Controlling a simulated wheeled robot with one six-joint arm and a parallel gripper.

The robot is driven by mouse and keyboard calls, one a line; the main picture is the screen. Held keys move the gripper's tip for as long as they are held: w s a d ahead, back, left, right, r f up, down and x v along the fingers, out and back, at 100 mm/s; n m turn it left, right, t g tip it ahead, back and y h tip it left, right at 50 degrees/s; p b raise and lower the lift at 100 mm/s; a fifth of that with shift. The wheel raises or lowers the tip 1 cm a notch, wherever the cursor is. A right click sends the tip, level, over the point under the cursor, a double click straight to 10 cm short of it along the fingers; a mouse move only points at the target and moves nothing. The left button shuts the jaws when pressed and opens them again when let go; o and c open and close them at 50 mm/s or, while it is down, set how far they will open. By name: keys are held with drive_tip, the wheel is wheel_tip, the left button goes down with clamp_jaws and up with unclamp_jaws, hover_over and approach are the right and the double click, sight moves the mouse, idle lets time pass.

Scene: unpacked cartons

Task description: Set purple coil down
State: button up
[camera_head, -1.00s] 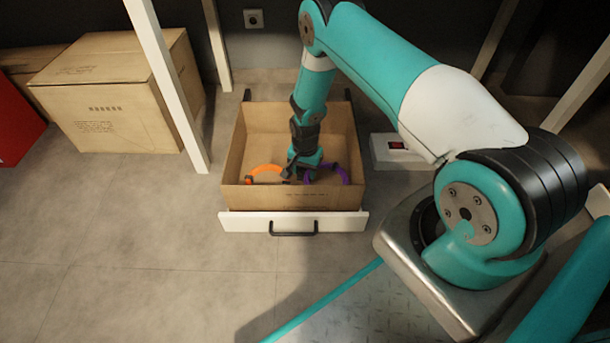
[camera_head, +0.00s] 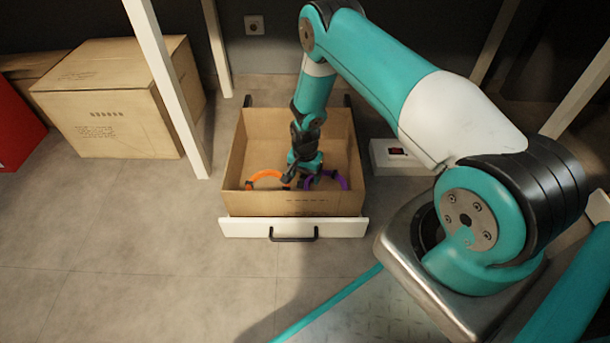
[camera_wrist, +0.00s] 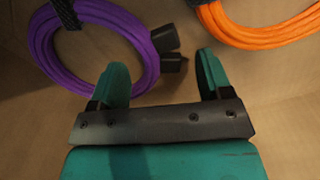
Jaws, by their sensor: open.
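The purple coil (camera_head: 341,181) lies in the right front part of the open cardboard-sided drawer (camera_head: 270,203). In the wrist view the purple coil (camera_wrist: 146,40) is at the upper left, with a black strap and two black plug ends. My gripper (camera_head: 303,179) is inside the drawer, between the purple coil and an orange coil (camera_head: 268,174). In the wrist view my gripper (camera_wrist: 166,75) has its fingers apart with nothing between them. The left finger overlaps the lower right edge of the purple coil in that view; I cannot tell whether they touch.
The orange coil shows at the upper right of the wrist view (camera_wrist: 290,32). The drawer has a white front (camera_head: 245,227) with a black handle (camera_head: 293,237). A large closed carton (camera_head: 125,115) stands left, past a white post (camera_head: 168,90). Floor in front is clear.

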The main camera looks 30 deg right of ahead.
drive_tip(key=a+r+n+y+p, duration=0.1)
drive_tip(key=a+r+n+p, duration=0.2)
drive_tip(key=r, duration=1.1)
drive_tip(key=a+r+n+p, duration=0.1)
drive_tip(key=a+r+p, duration=0.3)
drive_tip(key=r, duration=0.9)
drive_tip(key=s+a+r+n+y+b, duration=0.1)
drive_tip(key=s+a+r+n, duration=0.15)
drive_tip(key=r, duration=0.35)
drive_tip(key=s+a+r+n, duration=0.2)
drive_tip(key=a+r, duration=0.2)
drive_tip(key=r, duration=0.1)
drive_tip(key=s+a+r+n+y, duration=0.1)
drive_tip(key=s+a+r+n, duration=0.2)
drive_tip(key=s, duration=0.8)
drive_tip(key=s+a+r+n+y, duration=0.1)
drive_tip(key=s+a+r+n, duration=0.3)
drive_tip(key=s+r, duration=0.8)
drive_tip(key=n, duration=0.2)
drive_tip(key=shift+n, duration=0.35)
